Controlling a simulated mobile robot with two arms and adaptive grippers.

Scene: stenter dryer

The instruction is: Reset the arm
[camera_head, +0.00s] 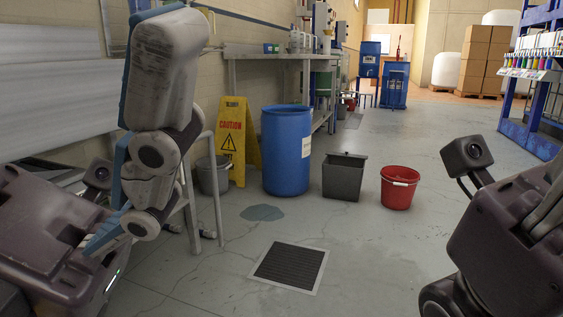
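A large, scuffed grey-white jointed part of my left arm or gripper (160,90) rises at the left, close to the camera, with a blue-grey strip along its left side. Dark round joints link it downward to near a purple-brown housing of mine at the lower left. I cannot make out two separate fingertips or anything held. On the right, another purple-brown housing of mine stands at the edge, with a small camera on a bracket. No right fingertips show clearly, and the picture's edge cuts this side off.
A blue barrel (287,151), a grey bin (343,177) and a red bucket (399,189) stand mid-floor. A yellow caution sign (231,140) and grey bucket (213,177) are left of them. A floor grate (290,266) and small puddle (262,213) lie in front. A blue rack (540,100) stands far right. The central floor is open.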

